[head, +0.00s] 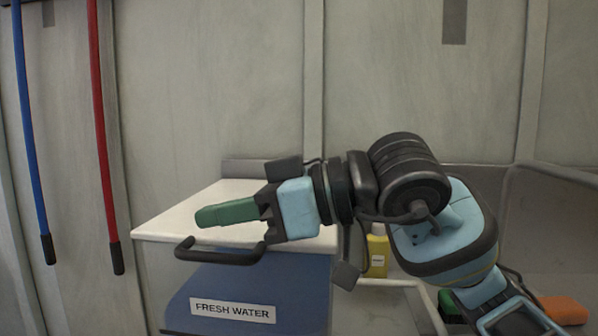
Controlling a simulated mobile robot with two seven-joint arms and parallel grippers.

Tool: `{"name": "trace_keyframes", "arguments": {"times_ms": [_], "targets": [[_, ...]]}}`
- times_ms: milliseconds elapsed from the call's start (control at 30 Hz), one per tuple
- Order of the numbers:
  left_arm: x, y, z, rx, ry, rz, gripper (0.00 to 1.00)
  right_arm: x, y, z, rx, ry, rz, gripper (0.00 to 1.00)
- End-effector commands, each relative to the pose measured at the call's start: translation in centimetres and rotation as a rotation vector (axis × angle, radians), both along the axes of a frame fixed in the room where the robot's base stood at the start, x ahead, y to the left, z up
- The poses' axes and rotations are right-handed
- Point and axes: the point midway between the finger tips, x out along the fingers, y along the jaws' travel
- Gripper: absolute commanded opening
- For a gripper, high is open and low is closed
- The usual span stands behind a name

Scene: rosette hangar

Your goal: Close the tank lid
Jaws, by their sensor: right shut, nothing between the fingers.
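The tank (300,285) has a blue front with a "FRESH WATER" label (233,311). Its white lid (165,227) looks down and roughly level across the top; I see no clear gap at its front edge. A black bar handle (215,257) sticks out at the front of the lid. My right gripper (203,215) comes in from the right, with its green fingers shut and empty. The fingers show over the lid, just above the handle in the picture; whether they touch the lid I cannot tell. The gripper and wrist hide part of the lid's right side. My left gripper is out of view.
A grey panelled wall stands behind the tank. A blue hose (30,130) and a red hose (101,130) hang at the left. To the right are a yellow bottle (377,254), an orange item (564,310) and a pale basin or tray edge (405,290).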

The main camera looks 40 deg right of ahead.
Motion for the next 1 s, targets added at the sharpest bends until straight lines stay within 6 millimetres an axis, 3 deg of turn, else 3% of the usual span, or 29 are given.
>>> {"name": "trace_keyframes", "arguments": {"times_ms": [200, 400, 633, 1000], "targets": [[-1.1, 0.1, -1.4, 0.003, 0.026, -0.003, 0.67, -3.6, -2.9, 0.6, -0.004, -0.001, -0.007, 0.0], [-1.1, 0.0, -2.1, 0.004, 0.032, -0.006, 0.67, -5.8, -4.5, 1.4, 0.0, -0.001, -0.006, 0.0], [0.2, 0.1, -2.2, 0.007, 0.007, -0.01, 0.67, -7.1, -5.3, 1.9, 0.0, -0.003, -0.004, 0.0], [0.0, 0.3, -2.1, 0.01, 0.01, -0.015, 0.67, -7.3, -5.4, 2.1, 0.001, -0.004, -0.003, 0.0]]}}
